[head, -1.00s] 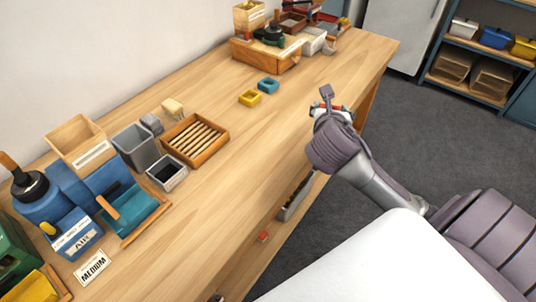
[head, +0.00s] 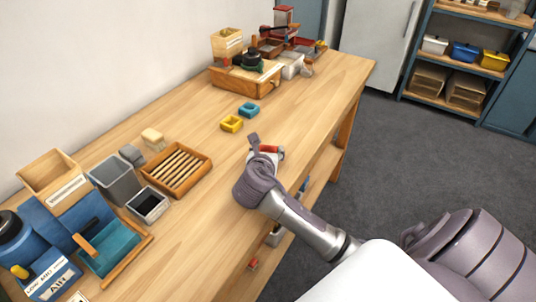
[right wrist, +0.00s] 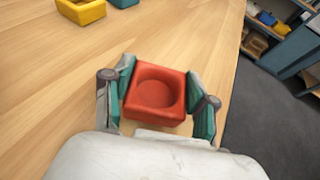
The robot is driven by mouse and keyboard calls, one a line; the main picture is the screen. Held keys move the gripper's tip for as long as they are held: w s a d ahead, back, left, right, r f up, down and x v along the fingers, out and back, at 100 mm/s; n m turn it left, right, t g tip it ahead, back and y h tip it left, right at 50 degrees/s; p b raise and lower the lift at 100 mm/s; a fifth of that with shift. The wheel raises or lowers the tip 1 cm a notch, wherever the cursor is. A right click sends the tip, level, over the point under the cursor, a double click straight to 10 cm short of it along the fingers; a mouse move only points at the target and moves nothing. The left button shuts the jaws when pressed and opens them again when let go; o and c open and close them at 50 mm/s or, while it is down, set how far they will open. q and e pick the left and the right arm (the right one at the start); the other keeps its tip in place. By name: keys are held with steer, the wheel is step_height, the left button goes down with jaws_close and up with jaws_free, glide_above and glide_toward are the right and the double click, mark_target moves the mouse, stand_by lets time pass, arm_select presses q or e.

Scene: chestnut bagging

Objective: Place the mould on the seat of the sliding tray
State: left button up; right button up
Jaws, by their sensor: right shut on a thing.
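My right gripper (head: 262,152) is shut on a red square mould (right wrist: 155,92) with a round recess in its top. In the right wrist view the mould sits between the teal finger pads, roughly level, recess facing up. In the head view only a bit of red (head: 277,150) shows past the gripper, near the bench's front edge. A yellow mould (head: 231,123) and a blue mould (head: 249,109) lie on the bench beyond the gripper. I cannot tell which part is the sliding tray or its seat. My left gripper is not in view.
The wooden bench (head: 205,215) is bare around the gripper. A slatted wooden tray (head: 148,175), grey bins and a blue stand with a teal tray (head: 110,250) are at the left. A wooden box (head: 240,86) and equipment stand at the far end.

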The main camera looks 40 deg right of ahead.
steer(key=shift+f, duration=0.75)
steer(key=o, duration=1.2)
